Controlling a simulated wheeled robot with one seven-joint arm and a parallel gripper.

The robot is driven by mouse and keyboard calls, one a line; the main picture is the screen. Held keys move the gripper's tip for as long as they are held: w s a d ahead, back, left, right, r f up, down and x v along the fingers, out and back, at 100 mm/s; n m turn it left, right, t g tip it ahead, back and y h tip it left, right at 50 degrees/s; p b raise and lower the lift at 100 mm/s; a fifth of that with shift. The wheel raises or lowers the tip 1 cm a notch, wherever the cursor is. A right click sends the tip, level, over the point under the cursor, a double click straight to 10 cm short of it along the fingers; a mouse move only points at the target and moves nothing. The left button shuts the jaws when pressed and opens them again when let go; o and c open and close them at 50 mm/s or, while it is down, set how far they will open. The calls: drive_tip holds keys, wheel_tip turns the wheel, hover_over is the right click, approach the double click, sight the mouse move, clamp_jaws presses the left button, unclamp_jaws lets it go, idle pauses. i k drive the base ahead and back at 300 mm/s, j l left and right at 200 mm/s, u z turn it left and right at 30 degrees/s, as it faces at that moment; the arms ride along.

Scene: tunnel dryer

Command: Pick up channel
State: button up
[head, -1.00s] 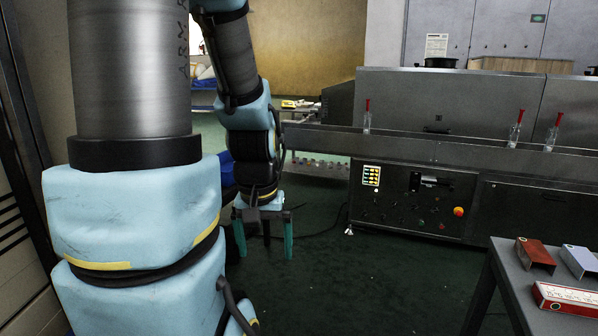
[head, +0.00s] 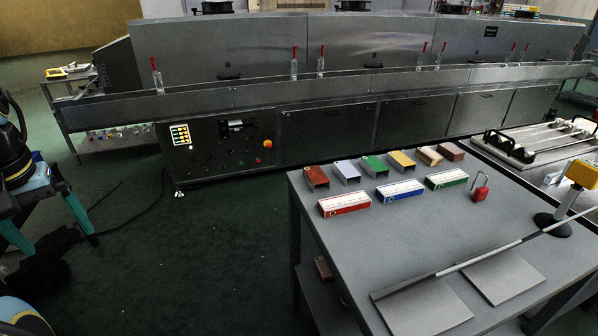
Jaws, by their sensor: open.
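A row of small U-shaped channel pieces stands along the back of the grey table (head: 400,235): a red-brown channel (head: 317,177), a silver channel (head: 346,172), a green channel (head: 374,167), a yellow channel (head: 402,160), a tan channel (head: 429,155) and a brown channel (head: 451,151). Which channel is meant is not shown. My gripper (head: 58,243) is at the left edge, teal fingers pointing down and spread apart, with nothing between them. It is well left of the table, over the floor.
Red, blue and green printed boxes (head: 400,190) lie before the channels, with a red padlock (head: 480,192) to their right. A long bar (head: 500,245) and grey plates cross the table's front. The long dryer (head: 330,120) stands behind. Green floor is free between gripper and table.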

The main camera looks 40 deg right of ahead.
sight(313, 174)
drive_tip(key=z, duration=1.45)
drive_tip(key=i+j+u, duration=0.35)
drive_tip(key=i+j, duration=0.4)
